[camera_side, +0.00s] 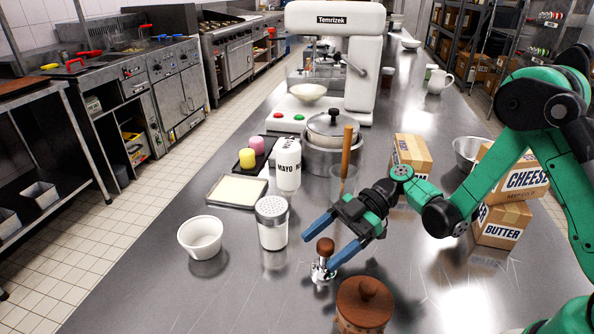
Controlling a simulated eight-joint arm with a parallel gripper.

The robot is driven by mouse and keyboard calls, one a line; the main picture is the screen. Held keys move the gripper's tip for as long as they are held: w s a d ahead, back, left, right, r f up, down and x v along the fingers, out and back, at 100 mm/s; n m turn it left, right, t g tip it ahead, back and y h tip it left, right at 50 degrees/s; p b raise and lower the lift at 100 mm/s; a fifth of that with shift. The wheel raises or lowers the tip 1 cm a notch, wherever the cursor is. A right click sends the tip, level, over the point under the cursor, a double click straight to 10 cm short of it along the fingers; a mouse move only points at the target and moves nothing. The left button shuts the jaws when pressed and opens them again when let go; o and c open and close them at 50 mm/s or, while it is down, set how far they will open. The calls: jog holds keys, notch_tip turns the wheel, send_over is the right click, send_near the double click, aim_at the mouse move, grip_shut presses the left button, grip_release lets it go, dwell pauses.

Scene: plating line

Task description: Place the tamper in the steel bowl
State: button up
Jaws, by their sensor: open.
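The tamper (325,247) has a brown wooden handle and a shiny metal base, and stands upright on the steel counter. My gripper (318,250) is open, with its two blue fingers at either side of the tamper's handle. I cannot tell whether either finger touches it. The steel bowl (463,146) sits further back at the right, behind my arm and next to the cardboard boxes. Its right side is partly hidden by a box.
A wooden lidded jar (365,303) stands close in front of the tamper. A shaker (272,223) and a white bowl (200,238) stand to the left. Butter (500,225) and cheese (515,172) boxes are at the right. The front left counter is clear.

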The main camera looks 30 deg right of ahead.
aim_at(326, 243)
jog(key=shift+a, duration=0.15)
grip_shut()
dwell(0.4)
notch_tip(326, 243, up, 20)
dwell(0.4)
jog(key=shift+f, duration=0.1)
